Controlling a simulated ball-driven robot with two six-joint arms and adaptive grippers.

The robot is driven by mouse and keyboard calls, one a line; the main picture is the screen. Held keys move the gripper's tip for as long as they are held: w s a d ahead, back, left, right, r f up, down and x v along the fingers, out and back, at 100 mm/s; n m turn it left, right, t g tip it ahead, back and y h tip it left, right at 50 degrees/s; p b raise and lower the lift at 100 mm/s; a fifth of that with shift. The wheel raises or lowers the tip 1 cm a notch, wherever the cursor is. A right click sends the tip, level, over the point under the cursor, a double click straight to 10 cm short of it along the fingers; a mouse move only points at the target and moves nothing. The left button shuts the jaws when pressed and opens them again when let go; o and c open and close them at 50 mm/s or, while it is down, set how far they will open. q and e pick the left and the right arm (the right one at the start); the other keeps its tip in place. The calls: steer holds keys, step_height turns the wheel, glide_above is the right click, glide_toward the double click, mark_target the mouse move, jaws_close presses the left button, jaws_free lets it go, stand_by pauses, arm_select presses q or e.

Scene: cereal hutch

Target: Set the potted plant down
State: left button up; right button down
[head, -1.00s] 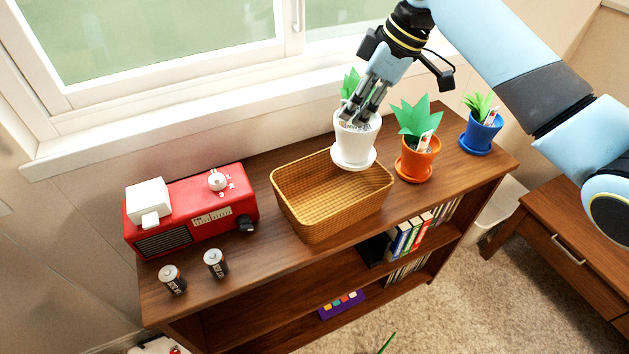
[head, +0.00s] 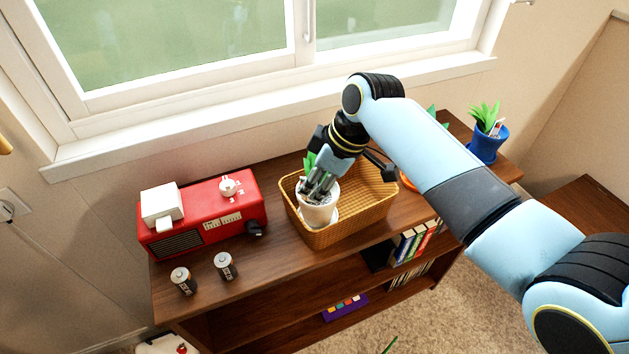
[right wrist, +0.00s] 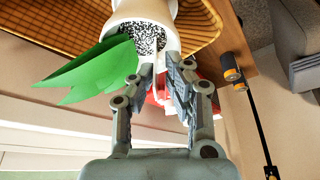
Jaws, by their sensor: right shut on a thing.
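The potted plant is a white pot (head: 317,212) with green leaves and speckled soil. In the head view it is at the left part of the wicker basket (head: 372,215), inside or just over it; I cannot tell whether it touches the bottom. My right gripper (head: 319,192) reaches down from above and is shut on the pot's rim. In the right wrist view, the gripper (right wrist: 170,88) has its fingers at the rim of the white pot (right wrist: 150,14), beside a green leaf (right wrist: 95,72). My left gripper is not in view.
A red radio (head: 205,215) and two batteries (head: 225,266) stand left of the basket on the wooden shelf top (head: 262,278). A blue potted plant (head: 487,142) stands at the right end. My right arm mostly hides an orange pot (head: 406,181). Books (head: 415,243) are below.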

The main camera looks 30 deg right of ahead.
steer(key=shift+f, duration=0.1)
steer(key=c, duration=1.3)
jaws_free()
steer(key=shift+c, duration=0.2)
steer(key=v, duration=1.2)
